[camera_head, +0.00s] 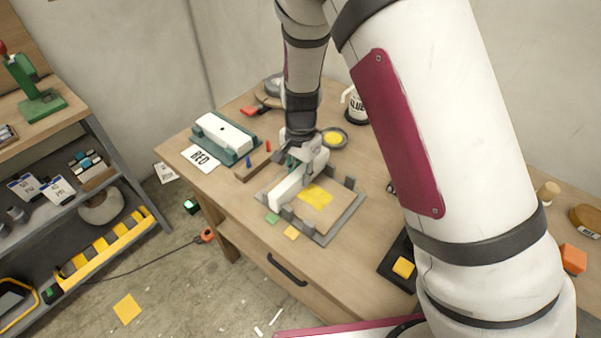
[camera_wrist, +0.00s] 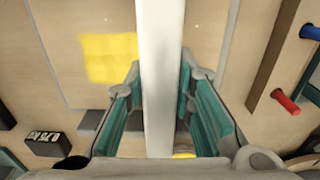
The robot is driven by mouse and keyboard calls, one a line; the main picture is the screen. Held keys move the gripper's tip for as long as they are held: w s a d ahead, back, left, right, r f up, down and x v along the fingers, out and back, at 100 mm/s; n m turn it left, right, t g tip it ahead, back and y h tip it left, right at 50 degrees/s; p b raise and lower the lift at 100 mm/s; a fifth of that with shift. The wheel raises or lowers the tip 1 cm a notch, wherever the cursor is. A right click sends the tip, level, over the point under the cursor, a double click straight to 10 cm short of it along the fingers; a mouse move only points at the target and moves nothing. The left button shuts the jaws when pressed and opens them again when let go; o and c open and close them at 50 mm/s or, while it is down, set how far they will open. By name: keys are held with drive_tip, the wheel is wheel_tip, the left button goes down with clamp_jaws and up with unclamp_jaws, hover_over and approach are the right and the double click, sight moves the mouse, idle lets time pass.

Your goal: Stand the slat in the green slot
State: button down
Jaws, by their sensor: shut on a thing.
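The slat (camera_head: 287,192) is a long white bar. My gripper (camera_head: 303,160) is shut on it over the grey-edged board (camera_head: 345,222) on the table. In the wrist view, the slat (camera_wrist: 158,50) runs up the middle between my gripper's teal fingers (camera_wrist: 160,85). A green square (camera_head: 272,218) lies at the board's front left edge, close to the slat's near end. A yellow-orange square (camera_head: 291,232) lies to its right. Small grey blocks (camera_head: 287,212) stand along that edge. I cannot tell whether the slat touches the board, and the slot itself is not clearly seen.
A yellow patch (camera_head: 315,196) marks the board, right of the slat. A white block on a green base (camera_head: 224,135) and a card reading RED (camera_head: 200,158) are at the back left. Red and blue pegs (camera_wrist: 285,102) stand near a brown strip. A black tray (camera_head: 398,262) sits right.

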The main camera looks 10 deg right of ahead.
sight(302, 171)
drive_tip(key=shift+f, duration=0.3)
idle(0.4)
drive_tip(key=c, duration=1.3)
unclamp_jaws()
wheel_tip(302, 171, up, 11)
drive_tip(key=shift+r, duration=0.2)
drive_tip(key=s+d+r+n+t+y, duration=0.1)
drive_tip(key=s+d+r+n, duration=0.1)
drive_tip(key=s+d+r, duration=0.45)
drive_tip(key=s+d+r+n+t+y, duration=0.15)
drive_tip(key=s+r, duration=0.25)
drive_tip(key=r, duration=0.5)
drive_tip(key=s+d+r+n+t+h, duration=0.1)
drive_tip(key=s+d+r+n, duration=0.1)
drive_tip(key=s, duration=0.4)
drive_tip(key=s+d+r+n+t+h, duration=0.1)
drive_tip(key=s+d+r+n, duration=0.1)
drive_tip(key=s, duration=0.5)
drive_tip(key=shift+s+d+n+t, duration=0.15)
drive_tip(key=shift+d+n+t, duration=0.2)
drive_tip(key=shift+d+n, duration=0.55)
